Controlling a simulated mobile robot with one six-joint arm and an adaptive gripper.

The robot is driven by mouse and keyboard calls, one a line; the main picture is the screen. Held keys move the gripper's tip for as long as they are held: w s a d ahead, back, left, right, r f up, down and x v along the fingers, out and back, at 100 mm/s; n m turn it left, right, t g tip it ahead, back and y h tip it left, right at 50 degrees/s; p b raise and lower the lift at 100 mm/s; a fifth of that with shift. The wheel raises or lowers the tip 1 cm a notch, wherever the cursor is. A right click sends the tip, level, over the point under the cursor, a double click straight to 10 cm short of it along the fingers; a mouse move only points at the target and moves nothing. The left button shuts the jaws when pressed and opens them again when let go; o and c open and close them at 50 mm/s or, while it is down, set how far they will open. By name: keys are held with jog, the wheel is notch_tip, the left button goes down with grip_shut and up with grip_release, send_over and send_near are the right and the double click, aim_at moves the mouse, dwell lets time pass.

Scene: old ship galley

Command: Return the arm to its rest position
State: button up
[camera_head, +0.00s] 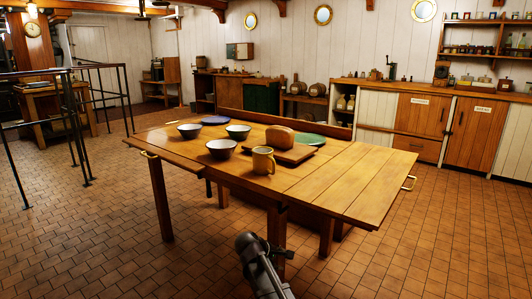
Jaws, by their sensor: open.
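A grey and black part of my own arm (262,266) reaches up from the bottom edge, just in front of the wooden table (345,190). Its rounded dark end is below the near tabletop edge, and the arm looks clear of the table. I cannot make out any gripper fingers, and nothing held shows.
On the table are several bowls (222,149), a yellow mug (263,160), a bread loaf (280,137) on a board, a blue plate (215,120) and a green plate (309,139). Black railings (75,130) stand left, cabinets (420,125) behind. Tiled floor (450,240) is clear at right.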

jog(key=s+d+m+g+y+p, duration=0.1)
jog(key=s+d+m+g+y, duration=0.1)
jog(key=s+d+m, duration=0.4)
jog(key=s+d+m+g+y+p, duration=0.2)
jog(key=s+m+y, duration=0.1)
jog(key=s, duration=0.5)
jog(key=s+d+m+g+y+p, duration=0.1)
jog(key=s+d+m+g+y, duration=0.1)
jog(key=s+d+m, duration=0.4)
notch_tip(320, 180, up, 37)
jog(key=a+n+p, duration=0.1)
jog(key=a+p, duration=0.1)
jog(key=p, duration=3.6)
jog(key=shift+s, duration=0.35)
